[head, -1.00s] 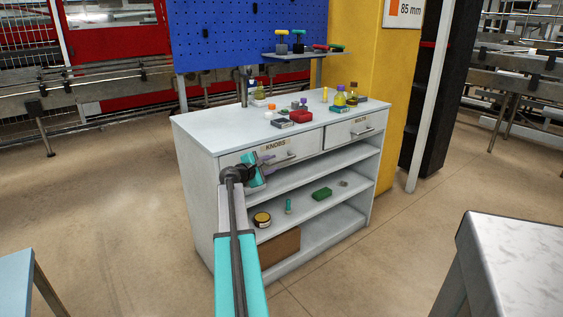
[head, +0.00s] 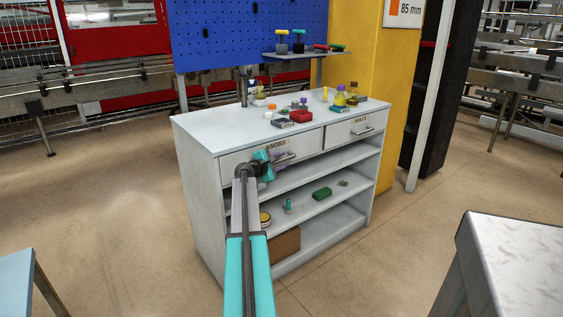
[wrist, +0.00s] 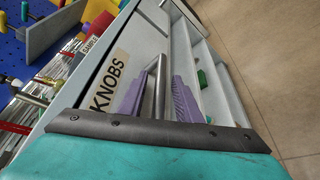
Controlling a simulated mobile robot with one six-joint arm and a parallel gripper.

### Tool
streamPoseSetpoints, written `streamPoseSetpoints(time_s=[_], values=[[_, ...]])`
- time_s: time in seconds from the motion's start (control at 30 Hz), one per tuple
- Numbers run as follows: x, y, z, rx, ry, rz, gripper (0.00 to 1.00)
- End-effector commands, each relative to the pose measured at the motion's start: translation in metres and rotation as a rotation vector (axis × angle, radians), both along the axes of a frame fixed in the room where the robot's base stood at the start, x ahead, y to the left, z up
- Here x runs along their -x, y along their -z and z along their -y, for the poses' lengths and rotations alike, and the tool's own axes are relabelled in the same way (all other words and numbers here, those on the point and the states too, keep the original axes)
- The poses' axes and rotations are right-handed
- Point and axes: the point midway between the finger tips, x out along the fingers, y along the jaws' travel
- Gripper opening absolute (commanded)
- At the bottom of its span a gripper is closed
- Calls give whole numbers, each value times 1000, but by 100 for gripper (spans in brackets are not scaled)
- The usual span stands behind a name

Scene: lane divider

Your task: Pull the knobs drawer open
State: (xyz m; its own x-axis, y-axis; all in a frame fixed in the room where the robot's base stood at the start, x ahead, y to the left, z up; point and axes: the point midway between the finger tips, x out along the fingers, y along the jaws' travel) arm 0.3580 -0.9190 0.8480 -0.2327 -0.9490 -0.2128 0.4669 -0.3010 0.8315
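The knobs drawer (head: 309,144) is the left of two drawers under the cabinet top, and its front looks flush. Its KNOBS label (wrist: 110,82) is clear in the wrist view. The drawer's metal bar handle (wrist: 160,88) runs between the two purple fingers of my gripper (wrist: 161,82). The fingers stand apart, one on each side of the bar, with a gap visible; they are open around it. In the head view my gripper (head: 279,160) is in front of the drawer, and my wrist hides part of the drawer front.
The second drawer (head: 352,130) is to the right. Open shelves below hold a green block (head: 322,194), a round tin (head: 265,218) and a cardboard box (head: 286,243). Bottles and small items stand on the cabinet top (head: 215,122). A grey table (head: 520,250) is at the front right.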

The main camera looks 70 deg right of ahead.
Motion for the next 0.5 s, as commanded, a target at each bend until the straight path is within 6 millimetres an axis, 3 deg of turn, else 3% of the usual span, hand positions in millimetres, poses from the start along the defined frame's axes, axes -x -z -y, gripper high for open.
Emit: streamPoseSetpoints(time_s=[0.07, 0.27, 0.5], values=[[0, 0, 0, 0, 0, 0, 31], [0, 0, 0, 0, 0, 0, 0], [0, 0, 0, 0, 0, 0, 0]])
